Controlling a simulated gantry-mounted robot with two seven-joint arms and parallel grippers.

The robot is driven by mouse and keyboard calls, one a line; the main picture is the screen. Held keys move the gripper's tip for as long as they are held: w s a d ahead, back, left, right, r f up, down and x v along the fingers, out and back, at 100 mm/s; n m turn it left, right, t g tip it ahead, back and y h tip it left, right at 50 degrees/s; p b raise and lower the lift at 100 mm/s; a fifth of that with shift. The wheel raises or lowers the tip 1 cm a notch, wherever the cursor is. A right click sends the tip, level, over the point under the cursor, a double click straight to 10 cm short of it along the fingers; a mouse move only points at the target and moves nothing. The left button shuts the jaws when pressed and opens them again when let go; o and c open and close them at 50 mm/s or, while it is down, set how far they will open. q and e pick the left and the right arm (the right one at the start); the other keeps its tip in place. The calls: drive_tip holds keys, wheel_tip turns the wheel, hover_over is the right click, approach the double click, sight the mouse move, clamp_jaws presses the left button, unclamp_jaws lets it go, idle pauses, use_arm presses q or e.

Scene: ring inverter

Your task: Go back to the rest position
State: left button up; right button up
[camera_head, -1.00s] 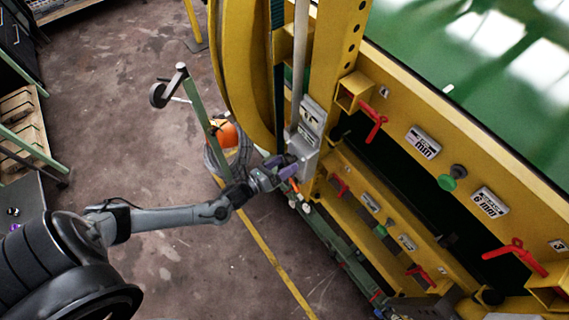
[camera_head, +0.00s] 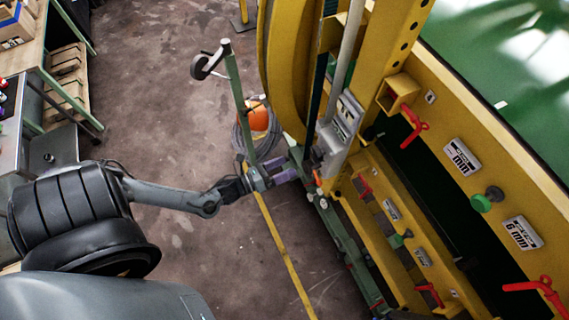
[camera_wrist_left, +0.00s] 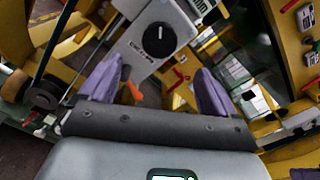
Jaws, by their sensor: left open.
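My left gripper (camera_head: 290,170) is at the end of my left arm, beside the lower left of the yellow machine (camera_head: 400,88). In the left wrist view its two purple fingers (camera_wrist_left: 158,88) are spread apart with nothing held between them. Beyond them is a grey control box (camera_wrist_left: 150,40) with a black round knob (camera_wrist_left: 160,34); this box also shows in the head view (camera_head: 338,130). An orange lever or tip (camera_wrist_left: 133,90) shows near the left finger. Whether the fingers touch anything is not clear. My right gripper is not in view.
Red handles (camera_head: 413,127) and a green knob (camera_head: 482,203) stick out from the machine. A green post with a wheel (camera_head: 232,85) and an orange object (camera_head: 258,118) with coiled hose stand behind the gripper. A workbench (camera_head: 30,85) is at left. Open floor (camera_head: 150,95) lies between.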

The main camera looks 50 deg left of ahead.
use_arm(q)
drive_tip(key=shift+s, duration=0.1)
drive_tip(key=w+d+r+n+g+y, duration=0.1)
drive_tip(key=d+r+n+g+y, duration=0.5)
drive_tip(key=d+n, duration=0.8)
drive_tip(key=s+a+r+n+g+h, duration=0.25)
drive_tip(key=s+n+g, duration=0.55)
drive_tip(key=s+n, duration=0.55)
wheel_tip(320, 180, up, 12)
drive_tip(key=w+n+p, duration=0.1)
drive_tip(key=p, duration=1.2)
drive_tip(key=shift+w+d+n, duration=0.2)
drive_tip(key=shift+w+n, duration=0.15)
drive_tip(key=shift+w, duration=0.05)
